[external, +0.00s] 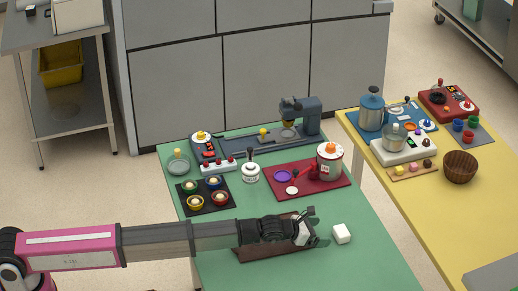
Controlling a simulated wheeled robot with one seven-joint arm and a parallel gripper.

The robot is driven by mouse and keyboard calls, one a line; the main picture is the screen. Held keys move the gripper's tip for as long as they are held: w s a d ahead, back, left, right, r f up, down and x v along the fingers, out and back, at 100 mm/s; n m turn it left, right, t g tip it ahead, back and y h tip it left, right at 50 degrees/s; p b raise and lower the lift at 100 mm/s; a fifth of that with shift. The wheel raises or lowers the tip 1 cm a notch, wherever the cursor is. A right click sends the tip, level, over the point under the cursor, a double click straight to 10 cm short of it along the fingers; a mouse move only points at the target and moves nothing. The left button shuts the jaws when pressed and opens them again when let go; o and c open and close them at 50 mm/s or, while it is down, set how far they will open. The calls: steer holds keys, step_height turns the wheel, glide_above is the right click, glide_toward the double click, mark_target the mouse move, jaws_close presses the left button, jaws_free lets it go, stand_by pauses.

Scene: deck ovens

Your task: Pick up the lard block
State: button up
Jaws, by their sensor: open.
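A small white block (341,233), which looks like the lard block, sits on the green table (365,265) near its right edge. My gripper (313,229) is open at the end of the outstretched arm, just left of the block. A small gap shows between them in this view. A pale surface shows at the gripper's end, and I cannot tell what it is. A dark brown board (262,254) lies under the gripper and is partly hidden by the arm.
A red mat (333,187) with a white canister (330,160) lies behind the gripper. A black tray (207,205) of small bowls and a white jar (251,173) stand further left. A yellow table (415,215) adjoins at right. The green table's front right is clear.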

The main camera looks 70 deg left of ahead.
mark_target(340, 231)
steer(key=x, duration=0.8)
steer(key=shift+w+r, duration=0.25)
steer(key=shift+r, duration=0.05)
steer(key=shift+a, duration=0.1)
steer(key=c, duration=1)
